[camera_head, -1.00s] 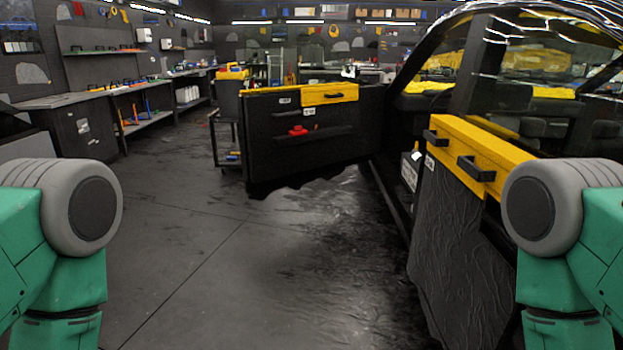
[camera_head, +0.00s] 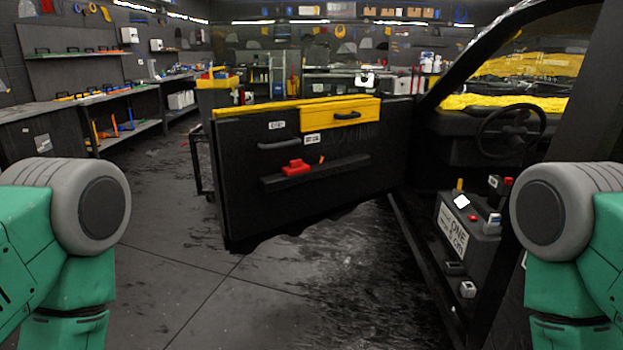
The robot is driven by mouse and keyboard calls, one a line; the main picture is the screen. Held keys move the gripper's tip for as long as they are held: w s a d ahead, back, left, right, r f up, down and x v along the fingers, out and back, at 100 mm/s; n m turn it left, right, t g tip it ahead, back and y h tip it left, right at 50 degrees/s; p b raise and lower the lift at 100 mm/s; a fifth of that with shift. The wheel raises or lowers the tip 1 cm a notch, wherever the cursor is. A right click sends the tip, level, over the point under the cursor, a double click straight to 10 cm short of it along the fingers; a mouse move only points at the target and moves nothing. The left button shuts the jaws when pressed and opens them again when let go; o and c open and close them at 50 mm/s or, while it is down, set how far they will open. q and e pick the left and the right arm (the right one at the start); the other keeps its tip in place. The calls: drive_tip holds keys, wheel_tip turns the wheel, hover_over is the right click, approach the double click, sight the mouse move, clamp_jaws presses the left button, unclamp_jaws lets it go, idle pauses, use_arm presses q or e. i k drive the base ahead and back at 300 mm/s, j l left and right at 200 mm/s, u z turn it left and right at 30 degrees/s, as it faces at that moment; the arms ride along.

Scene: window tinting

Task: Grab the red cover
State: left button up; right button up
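A small red object (camera_head: 296,167), which may be the red cover, sits on the ledge of the open black car door (camera_head: 240,190) near the middle of the view. A tiny orange piece (camera_head: 321,160) stands just right of it on the same ledge. Parts of my two green and grey arms show at the left and right edges. Neither gripper is in view, and both arms are well apart from the door.
The car's open doorway is on the right, with a steering wheel (camera_head: 510,131) inside and a black box (camera_head: 468,232) with small items on its sill. Workbenches (camera_head: 80,107) line the left wall. The dark floor (camera_head: 180,270) in front of the door is clear.

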sight(297, 166)
drive_tip(key=i, duration=1)
drive_tip(key=i+z, duration=0.15)
drive_tip(key=i, duration=0.85)
drive_tip(key=j, duration=0.1)
